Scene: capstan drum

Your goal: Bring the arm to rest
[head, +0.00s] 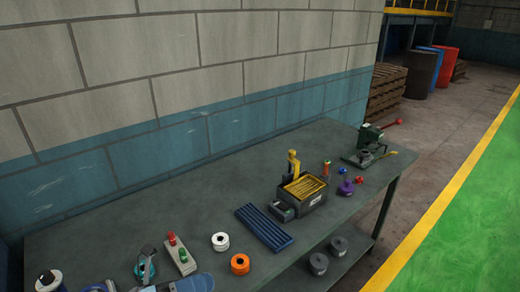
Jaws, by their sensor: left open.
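My left gripper (180,285) shows only in part at the bottom edge, left of the middle, as a blue-grey shape cut off by the frame. It is open, and I see nothing held in it. It is over the near left part of the workbench (130,225), near a small teal tool (145,267) and a grey box with red and green buttons (179,255). I cannot tell whether it touches anything. My right gripper is not in view. A green machine with a grey base (370,145) and a red-ended handle stands at the bench's far right end.
Small coloured items lie beyond. Grey rolls (319,263) are on the lower shelf. The bench's back middle is clear before the wall.

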